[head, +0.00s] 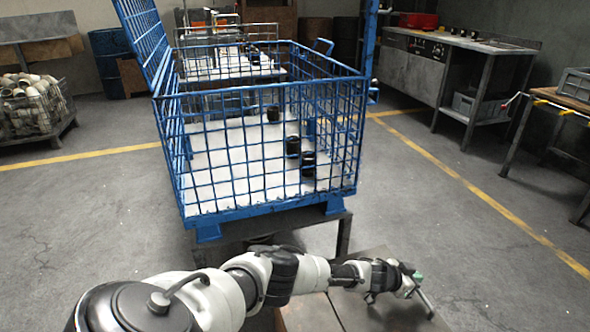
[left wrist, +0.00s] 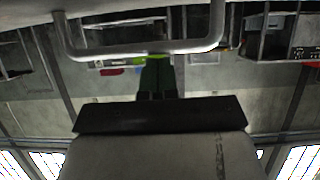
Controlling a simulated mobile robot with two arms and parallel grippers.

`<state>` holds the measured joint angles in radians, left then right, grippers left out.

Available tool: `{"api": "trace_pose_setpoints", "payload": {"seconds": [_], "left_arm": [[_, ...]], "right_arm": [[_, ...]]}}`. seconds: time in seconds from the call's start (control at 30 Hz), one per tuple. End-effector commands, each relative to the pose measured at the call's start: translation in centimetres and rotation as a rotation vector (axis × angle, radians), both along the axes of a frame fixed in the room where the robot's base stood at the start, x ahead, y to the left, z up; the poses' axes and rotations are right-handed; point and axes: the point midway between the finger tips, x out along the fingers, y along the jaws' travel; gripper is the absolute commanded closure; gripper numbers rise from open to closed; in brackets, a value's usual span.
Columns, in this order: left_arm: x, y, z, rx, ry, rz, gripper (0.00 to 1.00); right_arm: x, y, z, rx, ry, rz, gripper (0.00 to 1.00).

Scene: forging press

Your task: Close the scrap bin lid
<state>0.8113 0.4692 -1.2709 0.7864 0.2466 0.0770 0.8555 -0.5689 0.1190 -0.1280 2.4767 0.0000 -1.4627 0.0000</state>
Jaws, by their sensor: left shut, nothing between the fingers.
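The scrap bin (head: 262,209) is a blue wire-mesh crate on a dark stand in the middle of the head view. Its lid (head: 146,42), a blue mesh panel, stands raised along the bin's left side, so the top is open. Several small black cylinders lie on the pale floor inside. My left gripper (head: 422,293) is in front of and to the right of the bin, low in the head view, apart from both bin and lid. Its fingers are shut and empty; they show dark and green in the left wrist view (left wrist: 157,76). My right gripper is not in view.
A wire basket of pale scrap pieces (head: 32,105) stands at the left. A metal workbench (head: 425,65) stands at the back right, and another table (head: 560,98) at the right edge. A low surface (head: 375,318) lies beneath my left gripper. The floor right of the bin is clear.

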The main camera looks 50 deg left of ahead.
Motion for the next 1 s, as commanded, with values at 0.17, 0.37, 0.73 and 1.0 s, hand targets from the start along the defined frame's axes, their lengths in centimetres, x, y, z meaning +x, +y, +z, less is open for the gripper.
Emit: {"api": "trace_pose_setpoints", "payload": {"seconds": [0.17, 0.37, 0.73, 1.0], "left_arm": [[0.0, -0.1, -0.5, 0.009, 0.017, -0.001, 1.00], [-0.1, -0.1, -0.7, 0.010, 0.023, 0.000, 1.00], [-0.3, -0.1, -1.0, 0.012, 0.026, -0.001, 1.00], [-1.4, 0.4, -0.3, 0.010, 0.030, 0.000, 1.00]], "right_arm": [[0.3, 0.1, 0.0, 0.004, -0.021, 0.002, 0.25], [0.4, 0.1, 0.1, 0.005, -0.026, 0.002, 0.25], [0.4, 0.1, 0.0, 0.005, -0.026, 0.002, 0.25], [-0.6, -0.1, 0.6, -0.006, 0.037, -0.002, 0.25]]}}
